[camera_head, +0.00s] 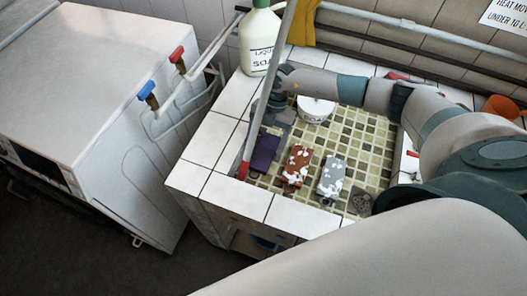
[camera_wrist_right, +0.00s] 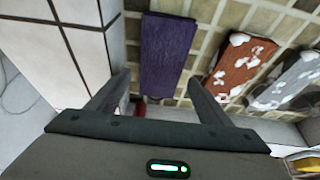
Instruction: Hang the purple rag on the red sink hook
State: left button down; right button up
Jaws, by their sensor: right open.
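The purple rag (camera_head: 264,153) lies at the left side of the tiled sink; it also shows in the right wrist view (camera_wrist_right: 167,48), just beyond the fingers. A small red piece (camera_head: 242,170), apparently the hook, is at the sink's left front edge; a red bit (camera_wrist_right: 140,109) shows low between the fingers in the wrist view. My right gripper (camera_wrist_right: 158,78) is open, its fingers spread to either side of the rag's near end with nothing gripped. In the head view the right gripper (camera_head: 269,128) is by the rag's far end. My left gripper is not in view.
A foam-spotted red-brown block (camera_head: 297,166) and a foam-spotted grey one (camera_head: 331,176) lie right of the rag. A white round container (camera_head: 315,109) stands behind them. A soap bottle (camera_head: 259,42) stands at the back corner; a grey pole (camera_head: 268,90) crosses near the sink's left edge.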

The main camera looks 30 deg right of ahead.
jog(key=shift+w+d+r+b, duration=0.55)
jog(key=shift+d+r+b, duration=0.25)
jog(key=shift+r, duration=0.1)
jog(key=w+d+b, duration=0.1)
jog(key=w+d, duration=0.1)
jog(key=w+d+b, duration=0.1)
jog(key=d+b, duration=0.1)
jog(key=d, duration=0.1)
jog(key=w+d+b, duration=0.2)
jog(key=d, duration=0.1)
jog(key=shift+w+d+r, duration=0.1)
jog(key=shift+w+d, duration=0.1)
jog(key=shift+w, duration=0.1)
jog(key=shift+w+d+r, duration=0.1)
jog(key=shift+w+d, duration=0.15)
jog(key=shift+d, duration=0.15)
